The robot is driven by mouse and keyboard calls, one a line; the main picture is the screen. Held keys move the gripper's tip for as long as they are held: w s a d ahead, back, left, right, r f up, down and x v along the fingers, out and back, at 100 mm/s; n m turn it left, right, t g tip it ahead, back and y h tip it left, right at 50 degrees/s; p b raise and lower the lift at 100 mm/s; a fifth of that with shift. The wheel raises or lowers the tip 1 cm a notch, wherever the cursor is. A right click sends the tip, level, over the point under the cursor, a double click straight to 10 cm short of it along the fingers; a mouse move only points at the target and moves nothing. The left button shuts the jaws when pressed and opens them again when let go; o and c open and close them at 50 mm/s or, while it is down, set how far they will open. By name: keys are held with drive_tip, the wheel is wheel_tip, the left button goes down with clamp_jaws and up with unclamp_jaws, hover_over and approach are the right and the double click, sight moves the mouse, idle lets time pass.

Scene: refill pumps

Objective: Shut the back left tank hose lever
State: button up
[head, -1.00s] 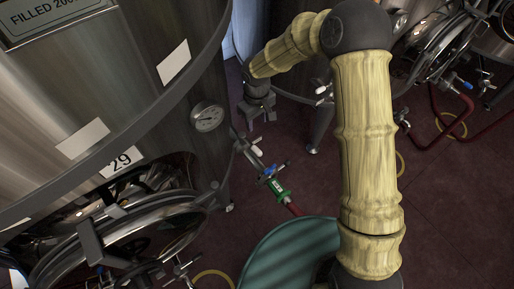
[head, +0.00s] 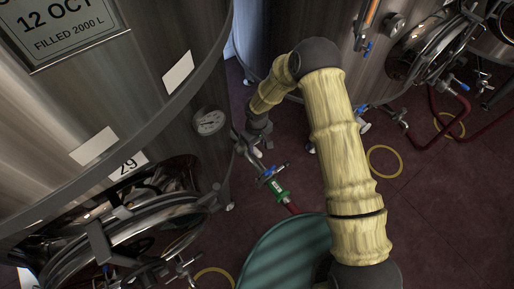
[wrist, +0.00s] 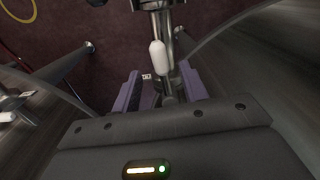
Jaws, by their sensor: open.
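Tank 29 (head: 185,150) fills the left of the head view. A metal outlet pipe leaves its low side, with a blue-handled valve (head: 270,172), a green coupling (head: 281,196) and a red hose (head: 293,208). My gripper (head: 252,143) is down at the pipe near the tank wall and partly covers it. In the wrist view, a white lever (wrist: 158,56) on a metal pipe (wrist: 160,20) stands between and just beyond the purple fingers of my gripper (wrist: 158,78). The gripper is open; contact with the lever cannot be told.
A teal round container (head: 290,255) stands on the dark red floor below the hose. A second tank (head: 300,30) stands behind my arm. A yellow ring (head: 384,161) and red hoses (head: 440,125) lie at the right.

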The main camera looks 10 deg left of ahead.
sight(257, 151)
drive_tip(key=shift+f+p, duration=0.5)
drive_tip(key=shift+f, duration=1.8)
clamp_jaws()
